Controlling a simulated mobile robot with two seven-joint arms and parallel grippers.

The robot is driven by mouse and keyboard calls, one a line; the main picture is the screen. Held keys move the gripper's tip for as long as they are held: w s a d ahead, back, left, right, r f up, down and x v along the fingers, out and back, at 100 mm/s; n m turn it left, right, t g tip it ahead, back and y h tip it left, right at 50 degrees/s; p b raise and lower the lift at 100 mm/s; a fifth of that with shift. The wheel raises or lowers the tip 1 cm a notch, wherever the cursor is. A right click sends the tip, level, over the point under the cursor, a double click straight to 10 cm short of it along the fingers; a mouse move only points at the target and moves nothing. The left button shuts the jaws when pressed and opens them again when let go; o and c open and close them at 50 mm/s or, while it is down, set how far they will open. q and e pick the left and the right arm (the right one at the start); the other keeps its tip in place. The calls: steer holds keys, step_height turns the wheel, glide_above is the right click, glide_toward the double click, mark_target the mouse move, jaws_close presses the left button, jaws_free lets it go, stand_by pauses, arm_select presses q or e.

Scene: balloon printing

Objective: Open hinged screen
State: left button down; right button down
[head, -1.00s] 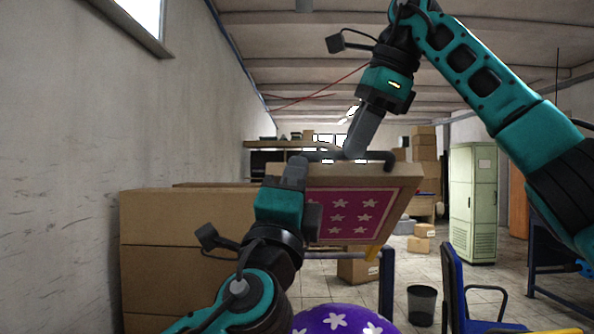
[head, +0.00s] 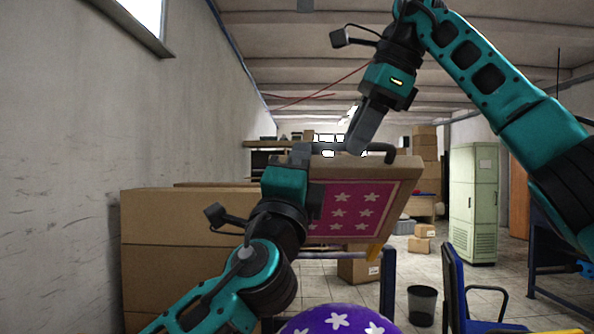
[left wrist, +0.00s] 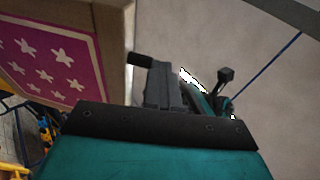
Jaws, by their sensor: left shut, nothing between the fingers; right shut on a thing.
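The hinged screen (head: 352,212) is raised and tilted, showing a magenta underside with white stars in a light wooden frame (head: 405,172). A dark bar handle (head: 382,149) runs along its upper edge. My right gripper (head: 354,148) reaches down from above and is shut on the handle near its middle. My left gripper (head: 301,152) is shut and empty at the handle's left end; whether it touches is unclear. In the left wrist view the closed fingers (left wrist: 163,84) are beside the handle's dark end (left wrist: 140,60) and the starred screen (left wrist: 50,62).
A purple balloon with white stars (head: 338,321) is below the screen at the bottom. Stacked cardboard boxes (head: 185,260) stand at left by the wall. A blue chair (head: 455,290), a black bin (head: 422,304) and a green cabinet (head: 473,203) are at right.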

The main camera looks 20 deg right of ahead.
steer(key=c, duration=1.3)
jaws_free()
steer(key=shift+s+a+f+g, duration=0.2)
steer(key=shift+a+f+g, duration=0.15)
steer(key=shift+f, duration=0.3)
steer(key=shift+o, duration=1)
steer(key=shift+d, duration=0.2)
arm_select(q)
steer(key=shift+w+a+r, duration=0.1)
steer(key=shift+w+r, duration=0.1)
steer(key=shift+r, duration=0.1)
